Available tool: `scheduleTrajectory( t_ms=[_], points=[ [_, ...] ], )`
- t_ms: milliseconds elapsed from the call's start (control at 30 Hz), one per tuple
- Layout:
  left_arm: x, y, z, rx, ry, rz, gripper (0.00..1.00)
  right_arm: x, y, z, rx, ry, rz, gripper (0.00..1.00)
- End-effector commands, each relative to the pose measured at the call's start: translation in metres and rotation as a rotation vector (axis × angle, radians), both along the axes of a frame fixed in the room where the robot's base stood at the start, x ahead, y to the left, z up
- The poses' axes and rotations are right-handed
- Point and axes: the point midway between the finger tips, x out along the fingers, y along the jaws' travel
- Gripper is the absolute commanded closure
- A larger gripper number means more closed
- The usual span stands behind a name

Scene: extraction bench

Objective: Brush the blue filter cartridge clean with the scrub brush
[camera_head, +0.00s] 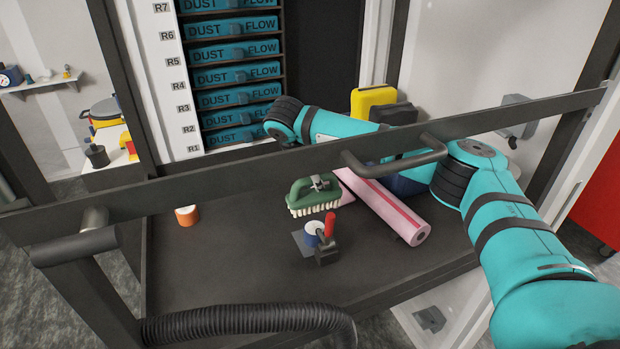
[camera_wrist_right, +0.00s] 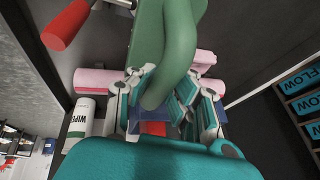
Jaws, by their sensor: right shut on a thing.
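A green scrub brush (camera_head: 311,197) with pale bristles facing down hangs over the dark bench, behind the clamp in the head view. My right gripper (camera_head: 321,181) is shut on its handle; the head view shows it only in part behind the frame bar. In the right wrist view, its fingers (camera_wrist_right: 160,104) close around the green handle (camera_wrist_right: 176,42). The blue filter cartridge (camera_head: 312,230), with a pale top, stands in a small dark clamp with a red handle (camera_head: 330,223). The bristles look apart from the cartridge. In the wrist view only the red handle (camera_wrist_right: 68,24) shows clearly.
A dark frame bar (camera_head: 250,165) with a handle (camera_head: 395,160) crosses in front. A pink roll (camera_head: 390,208) lies right of the brush. An orange-and-white cylinder (camera_head: 187,215) stands left. A wipes canister (camera_wrist_right: 81,118) shows in the wrist view.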

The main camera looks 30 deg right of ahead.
Motion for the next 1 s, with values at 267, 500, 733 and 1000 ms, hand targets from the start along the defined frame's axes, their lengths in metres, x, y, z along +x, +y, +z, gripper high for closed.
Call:
scheduleTrajectory(
  t_ms=[267, 500, 733, 1000],
  points=[
    [0.011, -0.001, 0.001, -0.002, -0.018, 0.000, 0.39, 0.001, 0.000, 0.004, 0.000, -0.008, -0.001, 1.00],
    [0.010, -0.001, -0.009, -0.002, -0.016, 0.001, 0.39, 0.001, 0.001, 0.001, -0.007, -0.045, -0.001, 1.00],
    [0.005, 0.000, -0.027, -0.001, -0.009, 0.001, 0.39, 0.001, 0.002, -0.012, -0.014, -0.085, -0.002, 1.00],
    [0.002, 0.000, -0.046, 0.000, -0.004, 0.001, 0.39, 0.001, 0.003, -0.040, -0.014, -0.083, -0.001, 1.00]
  ],
)
